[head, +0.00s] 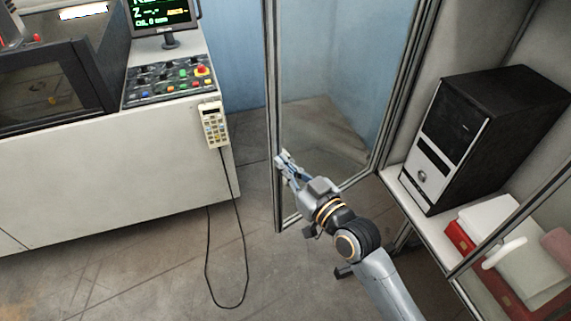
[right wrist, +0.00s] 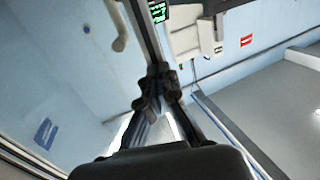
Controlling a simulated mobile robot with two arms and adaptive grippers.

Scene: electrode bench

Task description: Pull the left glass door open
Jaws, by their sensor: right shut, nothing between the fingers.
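The left glass door (head: 335,85) stands swung open, out from the cabinet. It is a clear pane in a grey metal frame, with its free upright edge toward the control bench. My right gripper (head: 281,157) is shut and empty at that free edge, on the pane's side of the frame upright. In the right wrist view the shut fingers (right wrist: 157,82) lie close to the door frame (right wrist: 143,30); whether they touch it I cannot tell. A pale curved piece (right wrist: 119,25), perhaps the handle, shows there. My left gripper is not in view.
The cabinet holds a black computer tower (head: 485,130) and red and white items (head: 488,225) below it. Another glass pane frame (head: 510,232) crosses the lower right. A control bench (head: 110,180) with a hanging pendant (head: 213,123) and its cable stands left. Floor between is clear.

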